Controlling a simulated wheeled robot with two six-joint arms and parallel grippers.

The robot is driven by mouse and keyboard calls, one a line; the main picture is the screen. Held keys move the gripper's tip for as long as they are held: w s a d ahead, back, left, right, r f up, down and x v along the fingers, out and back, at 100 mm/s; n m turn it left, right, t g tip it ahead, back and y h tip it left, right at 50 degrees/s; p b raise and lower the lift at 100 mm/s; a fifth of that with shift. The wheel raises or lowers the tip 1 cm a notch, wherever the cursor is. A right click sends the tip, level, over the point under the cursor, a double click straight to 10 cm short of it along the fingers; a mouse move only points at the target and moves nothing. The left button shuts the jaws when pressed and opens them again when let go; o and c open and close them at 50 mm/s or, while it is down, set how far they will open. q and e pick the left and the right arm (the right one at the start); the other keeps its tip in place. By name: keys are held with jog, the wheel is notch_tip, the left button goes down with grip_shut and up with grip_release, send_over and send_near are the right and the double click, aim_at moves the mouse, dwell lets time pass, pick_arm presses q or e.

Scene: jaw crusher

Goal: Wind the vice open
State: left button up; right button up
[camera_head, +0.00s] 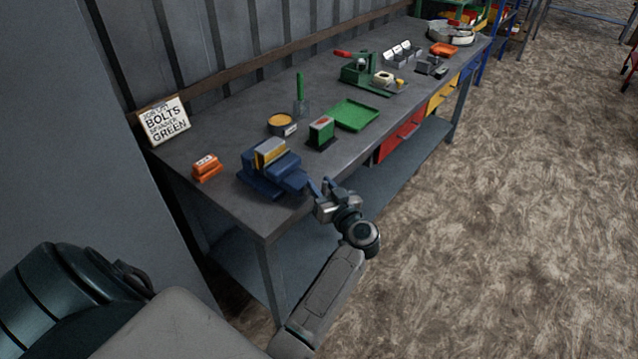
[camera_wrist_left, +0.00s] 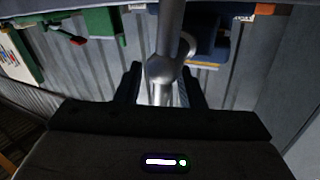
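The blue vice (camera_head: 262,183) stands at the front edge of the workbench (camera_head: 225,190). A grey and yellow block (camera_head: 270,150) sits at the top of its jaws. My left gripper (camera_head: 325,190) is at the front of the vice, just off the bench edge. In the left wrist view the blue vice (camera_wrist_left: 207,45) is at the top. There a metal bar with a round knob (camera_wrist_left: 162,70) runs down between the two separated fingers (camera_wrist_left: 160,90). A narrow gap shows beside the bar, so the fingers look open around it. My right gripper is out of view.
Orange blocks (camera_head: 206,168) and a sign (camera_head: 163,121) are left of the vice. A green box (camera_head: 321,132), a yellow-topped tin (camera_head: 281,123) and a green tray (camera_head: 354,114) stand behind it. The floor (camera_head: 480,220) to the right is clear.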

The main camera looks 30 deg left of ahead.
pick_arm(q)
jog(key=shift+a, duration=0.2)
grip_shut()
